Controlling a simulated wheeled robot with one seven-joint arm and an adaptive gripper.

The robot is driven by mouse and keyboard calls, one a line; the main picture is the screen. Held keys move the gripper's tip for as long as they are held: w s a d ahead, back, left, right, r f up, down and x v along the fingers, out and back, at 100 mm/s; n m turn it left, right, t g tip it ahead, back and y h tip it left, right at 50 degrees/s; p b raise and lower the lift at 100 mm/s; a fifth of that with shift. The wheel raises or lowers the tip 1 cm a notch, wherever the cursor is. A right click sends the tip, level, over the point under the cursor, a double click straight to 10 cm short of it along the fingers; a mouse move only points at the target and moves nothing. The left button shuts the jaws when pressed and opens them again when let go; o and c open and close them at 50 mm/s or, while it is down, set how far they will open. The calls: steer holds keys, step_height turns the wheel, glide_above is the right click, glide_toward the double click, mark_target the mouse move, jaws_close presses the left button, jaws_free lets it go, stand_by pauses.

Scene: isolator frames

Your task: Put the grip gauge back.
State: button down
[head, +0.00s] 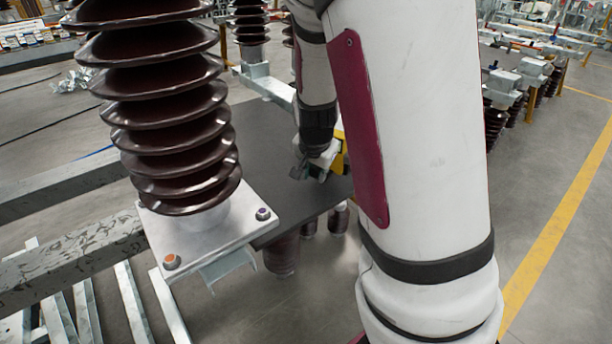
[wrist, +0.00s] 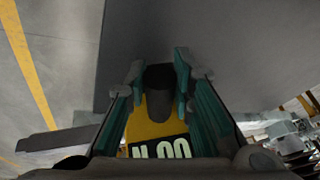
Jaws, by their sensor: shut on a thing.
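I cannot tell whether the gauge touches the tabletop.
A large brown ribbed insulator (head: 170,110) on a metal plate (head: 195,240) stands close at the left. Steel beams (head: 60,260) lie left of it. More insulators (head: 495,120) stand at the right, before a yellow floor line (head: 555,235). Much of the visible tabletop is bare.

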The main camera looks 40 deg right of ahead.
steer(key=w, duration=0.2)
steer(key=w+d, duration=0.1)
steer(key=w+b, duration=0.1)
steer(key=w, duration=0.1)
steer(key=shift+w+d+f, duration=0.3)
steer(key=shift+d+f, duration=0.05)
steer(key=shift+f+b, duration=0.7)
steer(key=shift+f, duration=0.95)
steer(key=shift+f, duration=0.15)
steer(key=c, duration=1.4)
jaws_free()
